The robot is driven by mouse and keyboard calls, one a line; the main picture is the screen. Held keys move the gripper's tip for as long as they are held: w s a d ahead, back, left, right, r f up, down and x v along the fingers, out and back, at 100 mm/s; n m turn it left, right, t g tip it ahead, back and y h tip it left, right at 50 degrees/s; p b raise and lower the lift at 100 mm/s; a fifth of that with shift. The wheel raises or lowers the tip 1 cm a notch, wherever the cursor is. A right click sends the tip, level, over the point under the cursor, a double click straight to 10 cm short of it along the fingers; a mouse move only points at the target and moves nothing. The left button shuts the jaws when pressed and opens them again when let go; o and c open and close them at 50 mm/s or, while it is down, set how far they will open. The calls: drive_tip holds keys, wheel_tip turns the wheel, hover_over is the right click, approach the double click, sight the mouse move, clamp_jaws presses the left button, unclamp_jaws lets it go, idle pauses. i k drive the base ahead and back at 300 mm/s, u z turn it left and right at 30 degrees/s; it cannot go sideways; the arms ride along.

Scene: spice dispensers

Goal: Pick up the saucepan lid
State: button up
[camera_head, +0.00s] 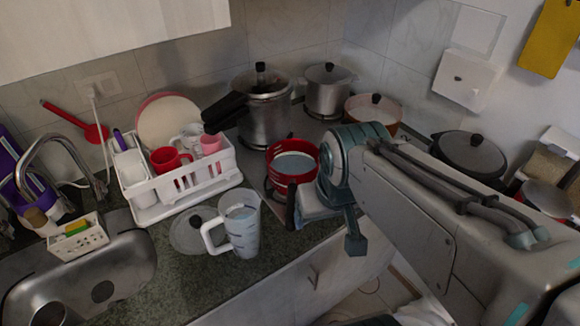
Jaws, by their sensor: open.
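A round grey lid with a dark knob (192,231) lies flat on the counter, left of a glass pitcher. The pitcher hides part of its right side. A red saucepan (292,163) without a lid stands on the stove behind my gripper. My gripper (325,224) is open, near the counter's front edge, right of the pitcher and well apart from the lid. My arm reaches in from the right, and the gripper is only partly visible.
The glass pitcher (240,226) stands close against the lid's right side in the picture. A white dish rack (150,213) with cups and plates is behind the lid. The sink (130,262) is at the left. Several lidded pots fill the stove area.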

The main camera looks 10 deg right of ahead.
sight(186, 237)
drive_tip(key=u, duration=0.35)
drive_tip(key=i, duration=0.2)
drive_tip(key=u, duration=0.35)
